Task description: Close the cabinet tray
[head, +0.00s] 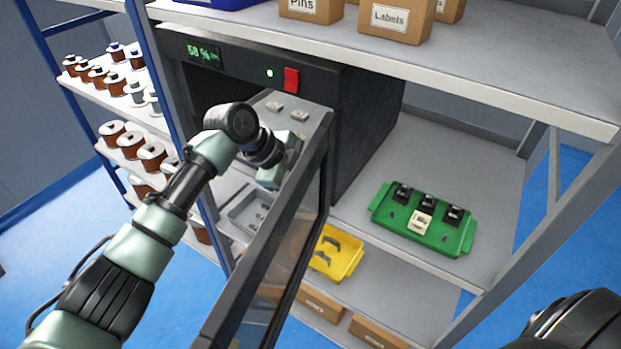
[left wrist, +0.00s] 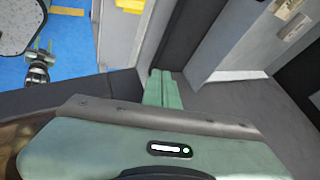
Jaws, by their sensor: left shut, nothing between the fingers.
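The dark cabinet (head: 365,125) stands on the shelf with its framed glass door (head: 300,235) swung open towards me. A light grey tray (head: 312,118) sticks out of the cabinet front, with two small pale parts on top. My left gripper (head: 288,148) is at the near end of this tray, inside the open door. Its fingers are partly hidden in the head view, so contact with the tray is unclear. In the left wrist view its green fingers (left wrist: 160,88) are together with nothing between them, close to grey surfaces.
A green tray (head: 462,240) with several dark parts and one pale part sits right of the cabinet. A yellow tray (head: 350,262) lies lower, partly behind the door. Spools (head: 115,133) fill the left rack. Boxes (head: 395,20) stand on the shelf above.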

